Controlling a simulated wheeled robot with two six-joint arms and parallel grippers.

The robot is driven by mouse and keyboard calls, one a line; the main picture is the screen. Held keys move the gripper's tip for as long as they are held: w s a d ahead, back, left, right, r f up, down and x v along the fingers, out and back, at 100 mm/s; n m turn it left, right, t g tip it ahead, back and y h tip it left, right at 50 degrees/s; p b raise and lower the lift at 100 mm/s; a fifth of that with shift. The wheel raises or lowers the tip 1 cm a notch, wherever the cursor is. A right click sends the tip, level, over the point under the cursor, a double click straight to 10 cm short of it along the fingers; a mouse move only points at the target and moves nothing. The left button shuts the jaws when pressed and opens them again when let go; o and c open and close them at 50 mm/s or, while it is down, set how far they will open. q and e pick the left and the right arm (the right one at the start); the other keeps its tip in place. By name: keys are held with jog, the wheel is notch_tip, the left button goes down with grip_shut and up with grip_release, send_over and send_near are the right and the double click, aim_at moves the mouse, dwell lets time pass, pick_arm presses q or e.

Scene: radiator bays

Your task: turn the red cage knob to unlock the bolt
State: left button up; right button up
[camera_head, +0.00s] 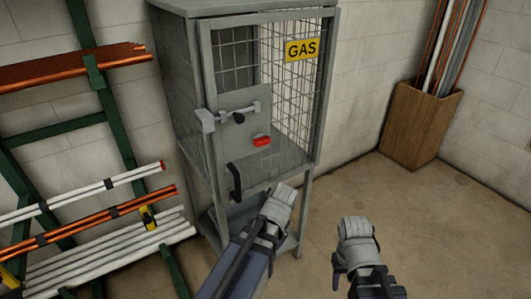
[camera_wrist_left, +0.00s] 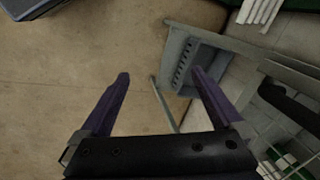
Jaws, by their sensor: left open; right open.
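The red knob (camera_head: 261,140) sits on the grey lock plate of the gas cage (camera_head: 313,165) door, in the head view. The grey bolt (camera_head: 228,116) with a small dark knob lies level above it, across the door's left edge. A black handle (camera_head: 235,183) is below left of the knob. My left gripper (camera_head: 281,204) is low in front of the cage, apart from the knob. The left wrist view shows its purple fingers (camera_wrist_left: 160,76) spread with nothing between them. My right gripper (camera_head: 357,238) is open over the floor to the right; its fingertips are hard to make out.
A green rack (camera_head: 84,62) with copper and white pipes stands left of the cage. A yellow GAS sign (camera_head: 302,49) hangs on the cage mesh. A wooden bin (camera_head: 420,125) of long pipes stands in the right corner. The floor (camera_head: 430,220) at the right is clear.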

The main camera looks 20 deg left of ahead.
pick_arm(q)
jog(key=w+a+r+m+t+y, duration=0.4)
jog(key=w+a+r+m+y, duration=0.25)
jog(key=w+r+m, duration=0.35)
jog(key=w+d+r+m+t+y, duration=0.3)
jog(key=d+r+m+t+y, duration=0.2)
jog(key=r+m, duration=0.6)
jog(key=shift+w+d+m+t, duration=0.15)
jog(key=shift+m+t, duration=0.15)
jog(key=shift+m, duration=0.2)
pick_arm(e)
jog(key=shift+f, duration=0.2)
pick_arm(q)
jog(key=shift+w, duration=0.1)
pick_arm(e)
jog(key=shift+a, duration=0.1)
